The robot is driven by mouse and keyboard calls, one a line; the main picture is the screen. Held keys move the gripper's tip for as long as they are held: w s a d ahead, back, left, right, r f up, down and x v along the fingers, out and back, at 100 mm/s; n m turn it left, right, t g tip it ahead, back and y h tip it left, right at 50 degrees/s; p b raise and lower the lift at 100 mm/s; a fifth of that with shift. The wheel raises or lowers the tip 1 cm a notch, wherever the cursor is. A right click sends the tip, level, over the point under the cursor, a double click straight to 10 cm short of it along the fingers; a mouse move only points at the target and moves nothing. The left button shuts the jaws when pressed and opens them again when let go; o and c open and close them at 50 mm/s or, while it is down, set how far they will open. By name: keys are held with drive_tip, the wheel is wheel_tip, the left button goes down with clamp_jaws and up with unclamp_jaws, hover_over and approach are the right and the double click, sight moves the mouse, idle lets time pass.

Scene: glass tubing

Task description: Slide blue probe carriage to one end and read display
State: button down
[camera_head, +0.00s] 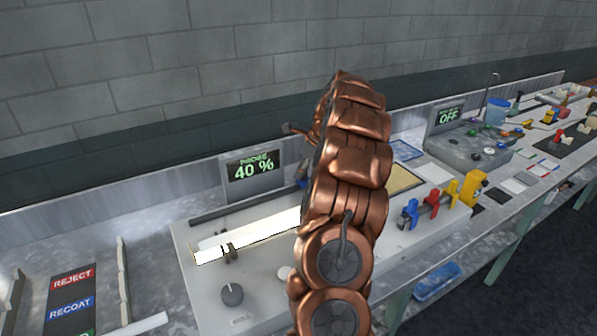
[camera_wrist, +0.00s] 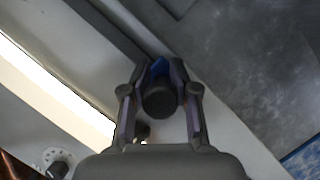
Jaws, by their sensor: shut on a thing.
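The blue probe carriage (camera_wrist: 158,66) shows between the fingers in the wrist view, with a dark round knob on it. My gripper (camera_wrist: 159,88) is shut on the carriage, one finger on each side of the knob. In the head view only a small blue part of the carriage (camera_head: 303,174) shows beside my copper arm, which hides the gripper. The display (camera_head: 254,171) behind the bench unit reads "PROBE 40 %". A bright glowing tube (camera_head: 262,229) lies along the unit in front of the dark rail (camera_head: 225,212).
The pale bench unit (camera_head: 200,290) carries a dark knob (camera_head: 232,294). Blue, red and yellow clamps (camera_head: 434,207) stand to the right. A second display (camera_head: 448,116) reads "OFF". A sorting board with REJECT and RECOAT labels (camera_head: 72,279) lies at left. A wall stands behind.

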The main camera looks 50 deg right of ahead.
drive_tip(key=shift+w+r, duration=0.1)
drive_tip(key=shift+r, duration=0.2)
drive_tip(key=c, duration=1.3)
unclamp_jaws()
drive_tip(key=shift+o, duration=1.3)
drive_tip(key=shift+a+f, duration=0.1)
drive_tip(key=shift+f, duration=0.05)
drive_tip(key=v, duration=1.2)
